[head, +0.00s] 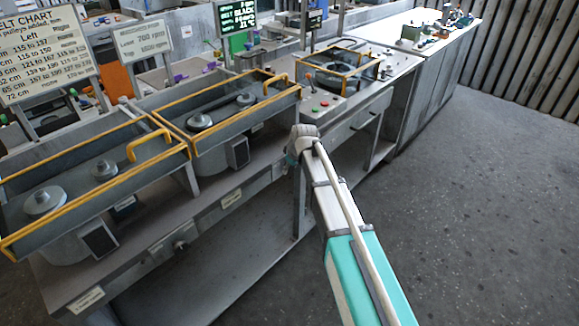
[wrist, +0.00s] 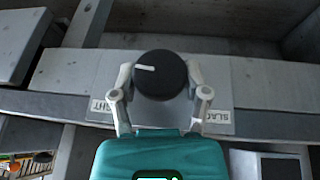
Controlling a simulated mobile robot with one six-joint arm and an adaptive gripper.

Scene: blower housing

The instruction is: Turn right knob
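The right knob (wrist: 160,75) is round and black with a white pointer line, seen in the wrist view. Its pointer lies almost level, toward the left of the picture. My gripper (wrist: 160,78) has one finger on each side of the knob, and I see no clear gap at either side. A label plate (wrist: 218,115) behind it carries upside-down lettering, "SLACK" at right and a part-hidden word ending in "GHT" at left. In the head view my arm reaches the bench front (head: 258,183), and its end hides the knob and my fingers.
Another knob (head: 180,243) sits on the bench front to the left. Yellow-railed guards (head: 163,137) cover pulleys on top. The floor (head: 480,200) at right is clear.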

